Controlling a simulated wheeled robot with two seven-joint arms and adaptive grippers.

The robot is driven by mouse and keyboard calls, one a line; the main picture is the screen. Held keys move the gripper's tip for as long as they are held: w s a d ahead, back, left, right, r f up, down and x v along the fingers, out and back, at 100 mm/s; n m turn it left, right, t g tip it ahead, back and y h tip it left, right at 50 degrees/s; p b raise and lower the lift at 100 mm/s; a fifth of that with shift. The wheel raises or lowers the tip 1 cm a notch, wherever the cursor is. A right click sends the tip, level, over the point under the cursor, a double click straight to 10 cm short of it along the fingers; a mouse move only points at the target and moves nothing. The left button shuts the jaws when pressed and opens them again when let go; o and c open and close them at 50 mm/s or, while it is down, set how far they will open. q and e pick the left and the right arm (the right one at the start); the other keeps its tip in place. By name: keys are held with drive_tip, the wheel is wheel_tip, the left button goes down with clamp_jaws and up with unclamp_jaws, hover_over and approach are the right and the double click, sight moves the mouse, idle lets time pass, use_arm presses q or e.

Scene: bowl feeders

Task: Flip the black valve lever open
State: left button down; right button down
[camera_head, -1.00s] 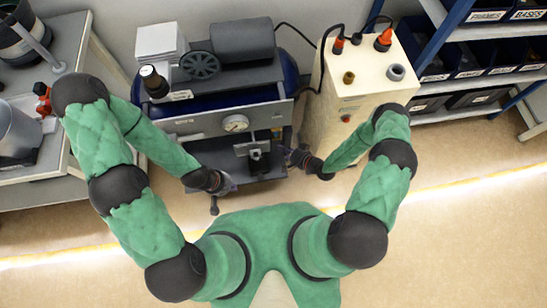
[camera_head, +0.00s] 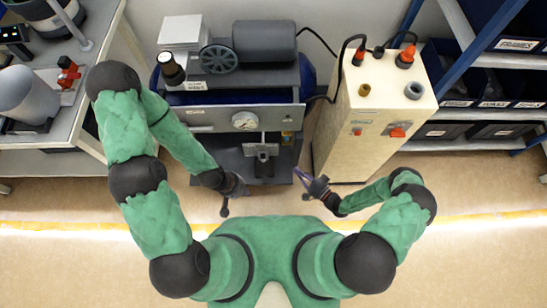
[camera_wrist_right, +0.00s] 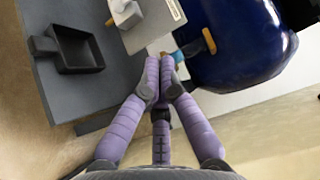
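The compressor (camera_head: 207,117) stands at the back with a round gauge (camera_head: 245,121) on its front panel. A dark upright part (camera_head: 262,138) sits below the gauge above a small black tray (camera_head: 262,152), which also shows in the right wrist view (camera_wrist_right: 78,55). I cannot tell surely which part is the black valve lever. The right wrist view shows a brass-coloured handle (camera_wrist_right: 209,41) by the blue tank. My right gripper (camera_head: 302,176) is right of the lower shelf, its purple fingertips (camera_wrist_right: 160,62) together, nothing seen between them. My left gripper (camera_head: 241,187) is at the shelf's front left, its fingers unclear.
A cream cabinet (camera_head: 350,145) with plugs and cables on top stands right of the compressor. A blue-framed shelf of bins (camera_head: 490,131) is further right. A grey bench (camera_head: 95,75) is on the left. The floor (camera_head: 480,200) in front is clear.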

sight(263, 158)
drive_tip(key=s+a+b+x, duration=0.2)
drive_tip(key=x, duration=1)
drive_tip(key=shift+w+a+b, duration=0.2)
drive_tip(key=shift+a+b, duration=0.05)
drive_tip(key=shift+b, duration=0.05)
drive_tip(key=shift+a+r+n+g+h+p, duration=0.15)
drive_tip(key=shift+n+g+h+p, duration=0.35)
drive_tip(key=shift+p, duration=0.2)
drive_tip(key=shift+a+r+n+h+p, duration=0.1)
drive_tip(key=shift+a+n+h+p, duration=0.05)
drive_tip(key=shift+n+h+p, duration=0.2)
